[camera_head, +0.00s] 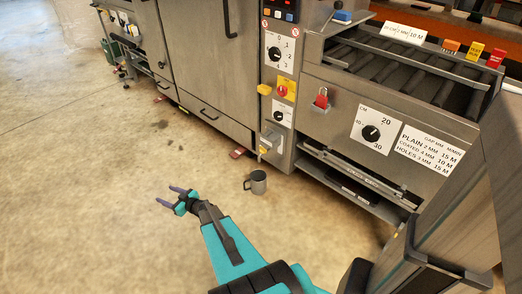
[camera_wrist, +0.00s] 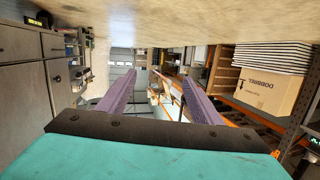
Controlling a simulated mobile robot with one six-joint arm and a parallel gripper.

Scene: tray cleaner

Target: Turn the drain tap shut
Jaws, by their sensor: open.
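My gripper (camera_head: 164,195) is open and empty, held out over bare floor to the left of the metal cup in the head view. Its two purple fingers also show in the wrist view (camera_wrist: 158,76), apart, with nothing between them. The drain tap cannot be told for sure. Small pipework with red parts (camera_head: 123,72) stands low at the far left end of the grey machine (camera_head: 200,50). A small lever with a yellow part (camera_head: 264,150) sits low on the control column. Both are well away from my gripper, and how either is turned is too small to tell.
The wrist view shows a carton (camera_wrist: 262,92) on a rack at right. The floor left of my gripper is clear.

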